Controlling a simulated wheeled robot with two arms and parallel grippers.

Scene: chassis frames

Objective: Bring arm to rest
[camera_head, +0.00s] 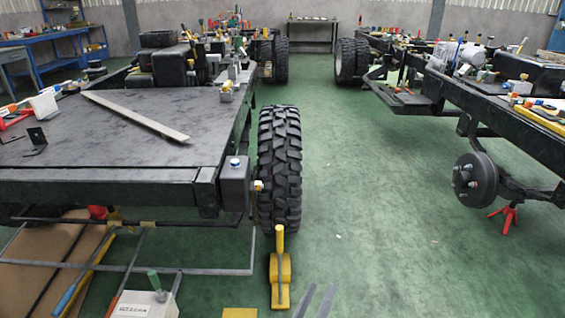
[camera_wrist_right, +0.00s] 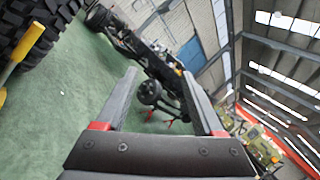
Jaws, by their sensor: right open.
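My right gripper (camera_head: 319,290) shows at the bottom edge of the head view, just right of a yellow stand. Only its two dark grey fingers are in the picture. In the right wrist view the right gripper (camera_wrist_right: 159,73) has its fingers spread wide with nothing between them. Its fingers have red parts at their bases. The wrist view is tilted, with the green floor at left and the roof at right. My left gripper is in neither view.
A chassis with a flat dark deck (camera_head: 120,125) and a big tyre (camera_head: 279,165) stands at left. The yellow stand (camera_head: 280,275) is before the tyre. Another chassis (camera_head: 455,90) with a bare hub (camera_head: 475,178) over a red jack (camera_head: 505,215) is at right. Green floor (camera_head: 370,220) between is clear.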

